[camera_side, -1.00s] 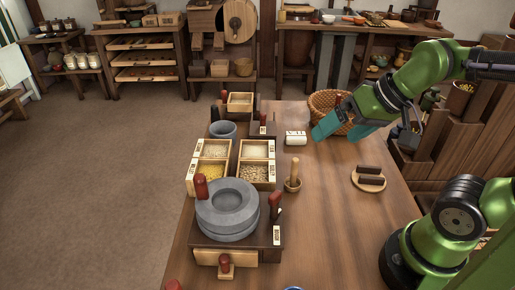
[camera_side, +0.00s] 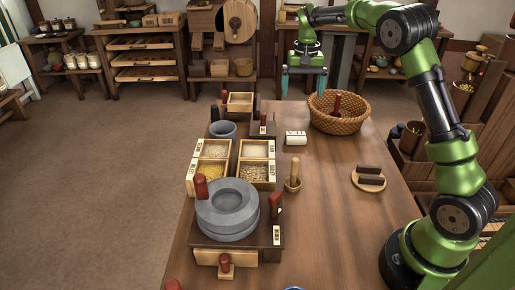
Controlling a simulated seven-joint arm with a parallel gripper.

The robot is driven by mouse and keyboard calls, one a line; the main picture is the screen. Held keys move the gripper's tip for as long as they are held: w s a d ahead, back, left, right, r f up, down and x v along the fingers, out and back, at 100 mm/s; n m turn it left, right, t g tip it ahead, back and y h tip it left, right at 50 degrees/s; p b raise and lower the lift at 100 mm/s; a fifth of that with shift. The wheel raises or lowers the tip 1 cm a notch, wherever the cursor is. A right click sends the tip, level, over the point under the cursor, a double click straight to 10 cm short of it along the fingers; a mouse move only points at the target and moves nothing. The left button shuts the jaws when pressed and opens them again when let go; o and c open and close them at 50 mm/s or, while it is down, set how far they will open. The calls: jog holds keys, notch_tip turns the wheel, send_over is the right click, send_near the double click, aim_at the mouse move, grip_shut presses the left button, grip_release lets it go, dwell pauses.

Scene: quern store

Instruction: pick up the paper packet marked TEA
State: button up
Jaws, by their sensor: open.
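A small white packet (camera_side: 296,138) with dark marks on its face lies on the wooden table toward the far end, left of the wicker basket. Its marking is too small to read; it is the only packet I make out on the table. My gripper (camera_side: 303,91) is open and empty, with its two teal fingers pointing down and spread apart. In the picture it is above the packet, near the table's far edge, and clear of it. How far it is from the packet in depth I cannot tell.
The wicker basket (camera_side: 351,122) holds a dark red-handled thing. A round board (camera_side: 381,184) with dark blocks lies right. The table's middle (camera_side: 325,220) is clear.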

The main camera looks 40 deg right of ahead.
send_over(296, 135)
jog(key=f, duration=1)
jog(key=shift+s+f, duration=0.35)
jog(key=shift+w+f, duration=0.15)
jog(key=shift+f, duration=1.3)
jog(key=shift+w+f, duration=0.1)
jog(key=shift+f, duration=1.35)
jog(key=c, duration=1.1)
